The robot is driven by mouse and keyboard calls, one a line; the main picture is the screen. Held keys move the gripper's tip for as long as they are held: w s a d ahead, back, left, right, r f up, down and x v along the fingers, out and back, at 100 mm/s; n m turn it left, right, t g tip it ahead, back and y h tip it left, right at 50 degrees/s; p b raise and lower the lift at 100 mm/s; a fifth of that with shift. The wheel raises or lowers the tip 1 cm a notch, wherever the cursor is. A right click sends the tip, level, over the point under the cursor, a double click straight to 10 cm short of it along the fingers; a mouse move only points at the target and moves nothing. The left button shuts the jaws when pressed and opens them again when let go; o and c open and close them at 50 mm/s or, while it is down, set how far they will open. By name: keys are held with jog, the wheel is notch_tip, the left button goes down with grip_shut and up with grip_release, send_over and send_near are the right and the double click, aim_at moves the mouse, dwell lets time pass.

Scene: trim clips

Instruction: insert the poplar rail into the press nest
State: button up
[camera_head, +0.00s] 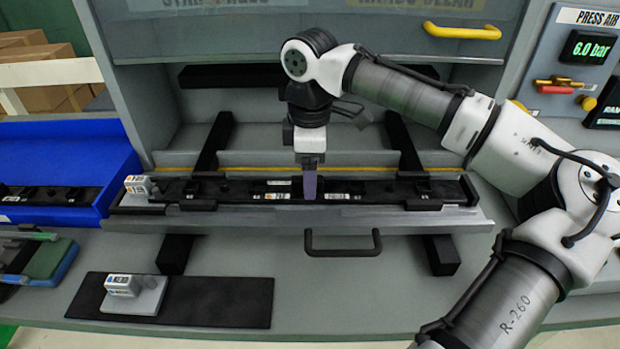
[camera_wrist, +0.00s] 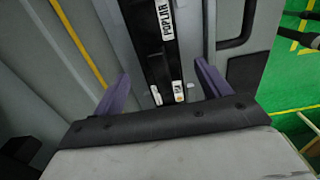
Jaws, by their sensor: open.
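The poplar rail (camera_wrist: 150,52), a long black bar with a white POPLAR label, runs between my finger pads in the wrist view. In the head view, the black rail (camera_head: 350,187) lies lengthwise along the press nest (camera_head: 460,217) on the pulled-out grey drawer. I cannot tell whether it is fully seated. My gripper (camera_head: 310,192) points down over the middle of the rail. The wrist view shows my gripper (camera_wrist: 163,72) open, with a purple finger on each side of the rail and gaps between. The fingers partly hide the rail's middle in the head view.
A blue bin (camera_head: 60,135) at the left holds another dark rail. A black mat (camera_head: 215,302) with a small grey block lies in front. The drawer handle (camera_head: 343,252) juts forward. A raised panel with a yellow handle (camera_head: 462,31) is above the press opening.

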notch_tip(320, 180, up, 9)
jog(key=shift+r, duration=0.15)
jog(key=shift+r, duration=0.1)
